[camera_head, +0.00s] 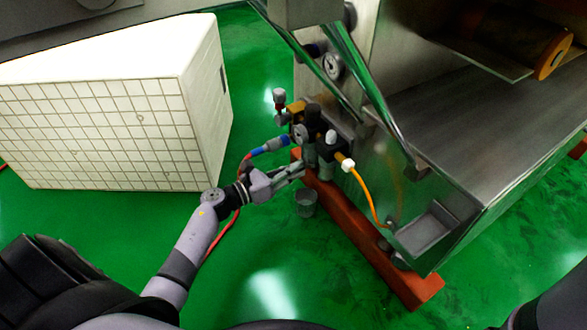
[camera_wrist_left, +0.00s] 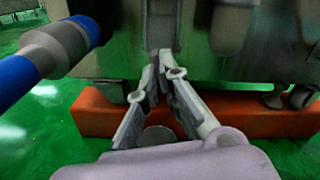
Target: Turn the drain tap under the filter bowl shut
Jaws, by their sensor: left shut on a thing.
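The filter bowl (camera_wrist_left: 162,22) is a grey, smooth cylinder hanging from the machine, just above my fingertips in the left wrist view. In the head view the filter unit (camera_head: 311,152) sits at the machine's near left corner. My left gripper (camera_head: 301,168) reaches in from the left, low beside it. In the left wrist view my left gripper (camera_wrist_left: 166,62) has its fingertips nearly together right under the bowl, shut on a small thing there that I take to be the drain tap. The tap is mostly hidden between the fingertips, so its turn position cannot be told. My right gripper is out of view.
A blue and grey hose coupling (camera_head: 268,146) with a red hose lies close to my left gripper. A small grey cup (camera_head: 306,203) stands on the floor beside the red base beam (camera_head: 365,230). An orange hose (camera_head: 372,200) hangs right. A white tiled block (camera_head: 110,130) stands left.

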